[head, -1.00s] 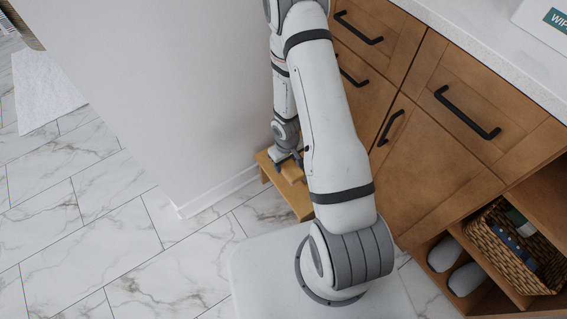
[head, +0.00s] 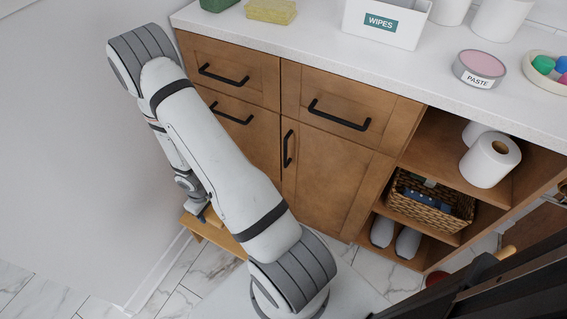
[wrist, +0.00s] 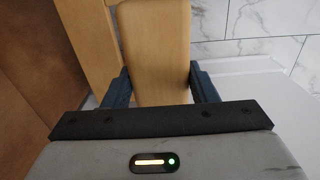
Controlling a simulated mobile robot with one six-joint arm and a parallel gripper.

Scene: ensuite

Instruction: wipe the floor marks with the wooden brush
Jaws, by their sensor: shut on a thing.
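My gripper (wrist: 160,92) is shut on the wooden brush (wrist: 157,45), whose pale wooden body fills the space between the two dark fingers in the wrist view. Its underside and any bristles are hidden. In the head view my gripper (head: 201,213) is low down at a small wooden stool (head: 225,240), between the wall and the cabinet, and my arm partly covers it. I cannot tell whether the brush touches the stool. I can make out no marks on the marbled floor tiles (head: 42,298) in view.
The wooden cabinet (head: 335,180) with black handles stands right of my arm. Its counter holds a wipes box (head: 385,22) and a paste tin (head: 480,68). Open shelves hold a basket (head: 432,203) and slippers (head: 407,242). A white wall (head: 70,150) is on the left.

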